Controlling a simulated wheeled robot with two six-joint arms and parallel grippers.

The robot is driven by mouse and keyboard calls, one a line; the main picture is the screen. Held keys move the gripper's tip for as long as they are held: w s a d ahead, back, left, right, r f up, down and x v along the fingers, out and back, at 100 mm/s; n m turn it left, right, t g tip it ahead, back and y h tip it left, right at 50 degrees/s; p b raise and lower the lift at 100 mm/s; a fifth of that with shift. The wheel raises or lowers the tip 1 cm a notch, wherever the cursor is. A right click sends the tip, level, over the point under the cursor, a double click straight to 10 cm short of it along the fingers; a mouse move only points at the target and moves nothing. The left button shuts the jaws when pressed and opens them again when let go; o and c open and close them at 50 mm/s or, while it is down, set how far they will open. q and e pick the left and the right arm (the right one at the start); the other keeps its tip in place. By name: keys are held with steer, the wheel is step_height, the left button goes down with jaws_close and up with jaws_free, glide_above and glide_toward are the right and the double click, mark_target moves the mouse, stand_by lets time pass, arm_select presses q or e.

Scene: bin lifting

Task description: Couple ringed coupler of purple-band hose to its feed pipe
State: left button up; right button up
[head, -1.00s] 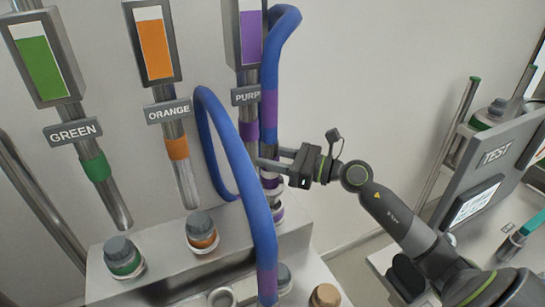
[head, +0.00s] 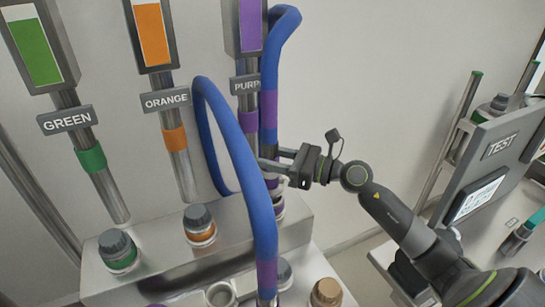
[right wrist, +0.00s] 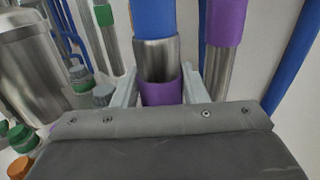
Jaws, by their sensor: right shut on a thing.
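The blue purple-band hose (head: 236,150) loops through the head view and runs down in front of the stand; a purple band (head: 267,273) shows low on it. Another blue length with a purple band (head: 269,108) hangs at the right. My right gripper (head: 264,168) is shut on a steel coupler with a purple band (right wrist: 160,92), below blue hose, in the wrist view. The PURPLE feed pipe (head: 249,122) stands beside it; its lower end is hidden by the hose in the head view. In the wrist view the pipe (right wrist: 217,68) is right of the coupler, apart. My left gripper is not in view.
Green (head: 90,157) and orange (head: 174,138) banded pipes hang to the left. Capped green (head: 118,251) and orange (head: 199,224) ports sit on the metal stand (head: 165,252). A TEST panel (head: 497,146) is at the right.

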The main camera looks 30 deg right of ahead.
steer(key=shift+f+b, duration=1.1)
steer(key=shift+f, duration=0.15)
stand_by(1.0)
steer(key=o, duration=1.3)
steer(key=shift+c, duration=0.2)
steer(key=shift+o, duration=0.4)
steer(key=o, duration=0.4)
step_height(320, 180, up, 12)
steer(key=p, duration=1)
steer(key=shift+r, duration=0.1)
